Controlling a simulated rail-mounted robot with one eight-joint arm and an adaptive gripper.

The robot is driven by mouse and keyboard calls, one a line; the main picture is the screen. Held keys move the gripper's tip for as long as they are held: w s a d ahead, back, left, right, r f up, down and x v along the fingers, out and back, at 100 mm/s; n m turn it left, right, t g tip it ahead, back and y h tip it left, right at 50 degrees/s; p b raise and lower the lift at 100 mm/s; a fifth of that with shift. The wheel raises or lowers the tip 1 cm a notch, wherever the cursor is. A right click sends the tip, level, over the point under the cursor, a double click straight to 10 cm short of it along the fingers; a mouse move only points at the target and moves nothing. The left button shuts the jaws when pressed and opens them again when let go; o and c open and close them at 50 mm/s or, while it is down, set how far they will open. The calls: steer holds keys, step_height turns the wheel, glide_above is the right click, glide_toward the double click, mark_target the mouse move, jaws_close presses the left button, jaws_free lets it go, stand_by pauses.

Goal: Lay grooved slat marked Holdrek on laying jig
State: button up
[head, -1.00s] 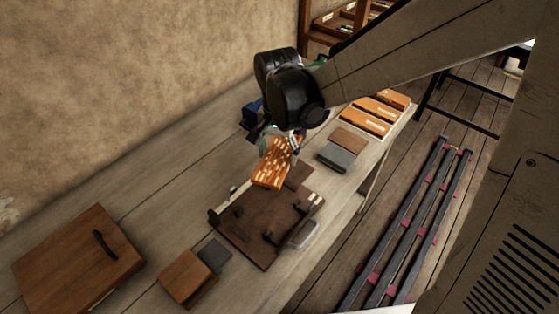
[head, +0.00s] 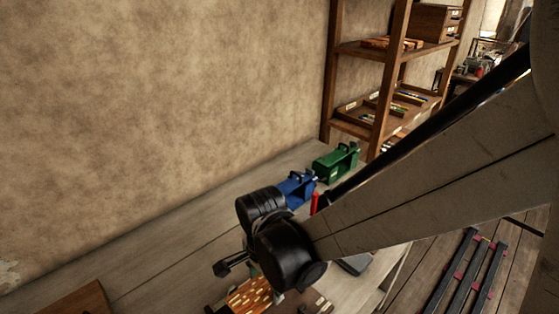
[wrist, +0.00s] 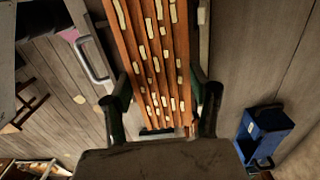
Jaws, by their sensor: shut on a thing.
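An orange-brown grooved slat with many pale patches (wrist: 150,62) runs lengthwise between the fingers of my gripper (wrist: 165,100) in the wrist view. The gripper is shut on it, with one finger at each long side. In the head view the slat (head: 250,297) shows at the bottom edge, below my dark wrist, which hides the fingers. A dark brown piece of the laying jig (head: 316,302) shows just right of it; most of the jig is out of view. I cannot tell whether the slat touches the jig. No Holdrek mark can be read.
A blue bin (head: 297,189) and a green bin (head: 337,162) stand at the back of the bench, beside a wooden shelf (head: 397,75). A grey handle (wrist: 91,60) lies left of the slat in the wrist view. Bare bench (head: 165,250) lies to the left.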

steer(key=shift+s+f, duration=0.1)
steer(key=shift+f, duration=0.3)
steer(key=b, duration=0.4)
glide_above(267, 312)
step_height(267, 312, down, 6)
steer(key=shift+f, duration=0.25)
steer(key=shift+f+b, duration=0.85)
steer(key=shift+b, duration=0.35)
steer(key=shift+c, duration=0.5)
steer(key=shift+s+b, duration=0.1)
steer(key=shift+b, duration=0.3)
steer(key=shift+f+b, duration=0.7)
steer(key=shift+b, duration=0.4)
stand_by(0.6)
stand_by(0.3)
steer(key=o, duration=1.8)
